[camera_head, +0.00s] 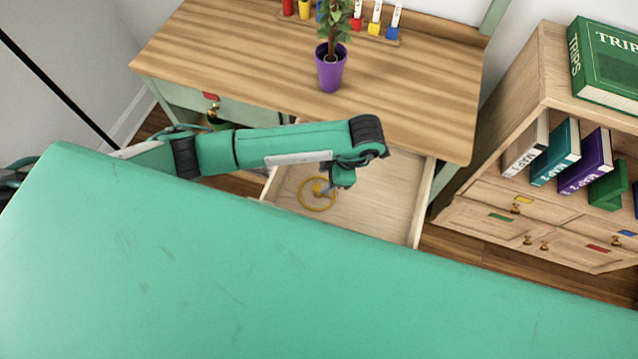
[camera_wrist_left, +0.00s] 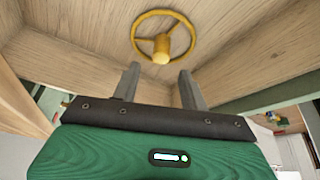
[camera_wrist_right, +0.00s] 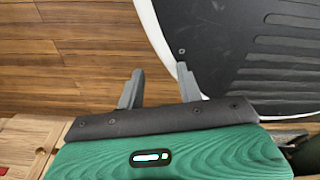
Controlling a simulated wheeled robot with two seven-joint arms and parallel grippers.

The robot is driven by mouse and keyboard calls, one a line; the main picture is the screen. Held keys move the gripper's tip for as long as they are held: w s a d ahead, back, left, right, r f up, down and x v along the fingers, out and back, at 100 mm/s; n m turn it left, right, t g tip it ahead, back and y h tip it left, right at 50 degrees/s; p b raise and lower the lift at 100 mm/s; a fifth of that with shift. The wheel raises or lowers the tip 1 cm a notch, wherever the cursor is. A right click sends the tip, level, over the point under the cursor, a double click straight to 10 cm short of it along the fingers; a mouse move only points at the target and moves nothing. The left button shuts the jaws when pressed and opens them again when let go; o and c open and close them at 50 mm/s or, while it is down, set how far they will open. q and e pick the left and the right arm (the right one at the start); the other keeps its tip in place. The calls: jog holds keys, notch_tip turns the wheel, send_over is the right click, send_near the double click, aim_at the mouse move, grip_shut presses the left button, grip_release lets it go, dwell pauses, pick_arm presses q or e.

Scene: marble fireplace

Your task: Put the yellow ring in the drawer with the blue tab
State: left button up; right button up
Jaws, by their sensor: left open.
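The yellow ring (camera_head: 303,204), a wheel shape with spokes and a central knob, lies in the open desk drawer (camera_head: 385,200). My left gripper (camera_head: 331,188) is open just above it. In the left wrist view the ring's knob (camera_wrist_left: 162,47) lies just beyond and between the parted fingertips (camera_wrist_left: 160,69), with nothing held. A blue tab (camera_head: 628,233) shows on a closed drawer of the right-hand cabinet, at the picture's edge. The open drawer's front is hidden by my green body. My right gripper (camera_wrist_right: 160,70) is open and empty, seen only in its wrist view.
The wooden desk (camera_head: 410,90) bears a plant in a purple pot (camera_head: 330,75). A closed desk drawer has a red tab (camera_head: 210,96). The cabinet's other drawers have yellow (camera_head: 523,199), green (camera_head: 500,217) and red (camera_head: 597,248) tabs. Books stand above them.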

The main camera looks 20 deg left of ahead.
pick_arm(q)
jog(key=shift+p+v, duration=0.4)
jog(key=shift+v, duration=2.45)
pick_arm(e)
jog(key=shift+w+r, duration=0.1)
jog(key=shift+r, duration=0.1)
